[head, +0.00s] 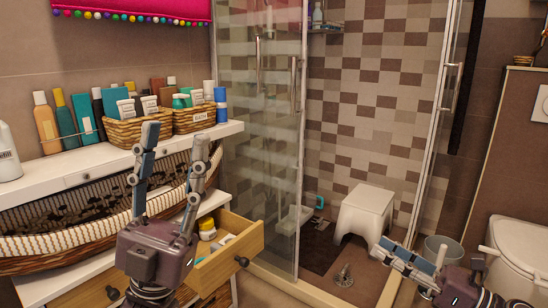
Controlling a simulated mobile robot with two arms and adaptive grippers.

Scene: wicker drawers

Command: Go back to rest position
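My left gripper (175,142) stands upright in front of the cabinet, its two fingers spread apart with nothing between them. Part of the drawer is hidden by the gripper. My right gripper (395,256) is at the lower right, pointing left, in front of the shower floor. Its fingers overlap from this angle, so their opening is unclear. I see nothing held in it.
A white shelf (225,130) carries bottles and small wicker baskets (190,121); a long wicker basket (60,245) sits below it. The glass shower panel (262,170), white stool (366,212), grey bin (443,250) and toilet (520,243) stand to the right.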

